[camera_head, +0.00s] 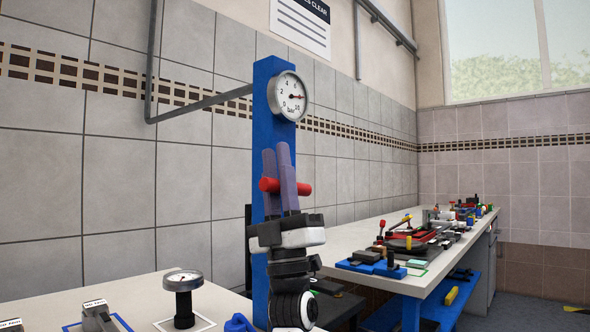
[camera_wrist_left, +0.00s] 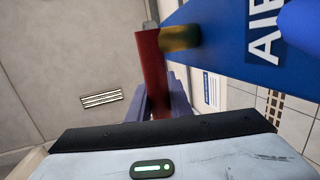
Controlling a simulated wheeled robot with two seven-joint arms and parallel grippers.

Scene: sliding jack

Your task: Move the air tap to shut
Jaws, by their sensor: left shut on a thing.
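The air tap's red lever (camera_head: 303,189) lies roughly level across the front of a blue post (camera_head: 272,73). My left gripper (camera_head: 278,152) points upward in front of the post, its two purple-grey fingers shut on the lever. The lever's ends stick out on both sides of the fingers. In the left wrist view the red lever (camera_wrist_left: 150,65) meets a brass tap body (camera_wrist_left: 180,38) on the blue post (camera_wrist_left: 225,35), which bears white letters. The fingers hide part of the lever. My right gripper is not in view.
A grey pipe (camera_head: 205,103) runs to the post from the left. A bench (camera_head: 345,240) with several tools and a blue lower shelf stands right. A small dial gauge (camera_head: 183,281) stands at lower left.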

